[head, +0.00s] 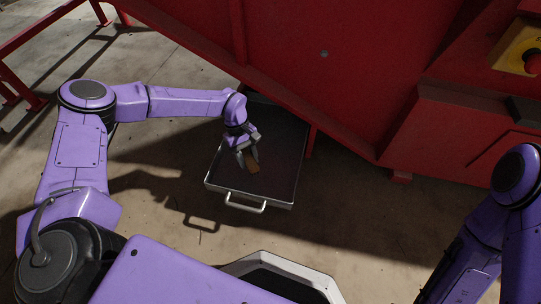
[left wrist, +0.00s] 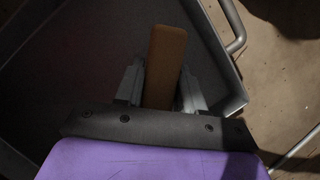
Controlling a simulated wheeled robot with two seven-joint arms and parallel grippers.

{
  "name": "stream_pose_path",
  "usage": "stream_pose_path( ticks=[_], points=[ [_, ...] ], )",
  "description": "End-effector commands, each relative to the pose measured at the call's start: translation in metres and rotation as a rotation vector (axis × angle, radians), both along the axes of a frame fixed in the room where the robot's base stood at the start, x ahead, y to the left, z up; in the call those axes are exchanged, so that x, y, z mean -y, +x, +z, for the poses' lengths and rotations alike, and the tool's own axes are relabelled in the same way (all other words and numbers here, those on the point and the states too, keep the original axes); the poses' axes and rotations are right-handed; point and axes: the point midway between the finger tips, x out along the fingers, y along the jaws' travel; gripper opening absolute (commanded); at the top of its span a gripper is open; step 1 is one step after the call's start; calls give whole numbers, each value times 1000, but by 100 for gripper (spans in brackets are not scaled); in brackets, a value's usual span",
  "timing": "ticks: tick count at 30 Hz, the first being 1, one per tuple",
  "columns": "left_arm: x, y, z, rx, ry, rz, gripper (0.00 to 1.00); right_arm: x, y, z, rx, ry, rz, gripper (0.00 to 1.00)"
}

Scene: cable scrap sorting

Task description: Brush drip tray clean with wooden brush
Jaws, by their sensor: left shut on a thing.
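The drip tray (head: 283,186) is a shallow dark tray with a light metal rim and a white front handle (head: 245,203). It sits on the floor, its back part under the red machine. My left gripper (head: 248,160) is over the inside of the tray and shut on the wooden brush (head: 253,166). In the left wrist view the brush (left wrist: 165,60) is a brown wooden block between the two fingers (left wrist: 160,85). Its bristles are hidden, and I cannot tell whether it touches the tray floor. My right gripper is not in view; only part of that arm shows.
The large red machine (head: 330,70) stands behind and over the tray. A red button on a yellow box (head: 510,50) is at the upper right. A red frame rail (head: 35,40) is at the upper left. Concrete floor (head: 350,215) is clear around the tray's front and right.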

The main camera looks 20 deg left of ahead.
Motion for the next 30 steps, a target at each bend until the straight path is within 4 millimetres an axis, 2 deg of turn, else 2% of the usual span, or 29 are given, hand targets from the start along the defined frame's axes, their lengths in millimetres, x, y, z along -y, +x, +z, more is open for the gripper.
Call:
stream_pose_path(
  ticks=[1,6,21,23,26,30],
  points=[
    [0,0,8,0,0,0,14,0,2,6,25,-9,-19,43],
    [-1,-1,17,-1,0,2,14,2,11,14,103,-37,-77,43],
    [0,0,24,1,-2,-4,14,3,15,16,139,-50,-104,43],
    [5,1,38,6,-7,-29,14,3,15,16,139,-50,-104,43],
    [20,-1,85,13,-18,-120,14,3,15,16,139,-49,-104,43],
    [37,-18,157,11,-17,-274,14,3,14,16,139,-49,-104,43]
  ],
)
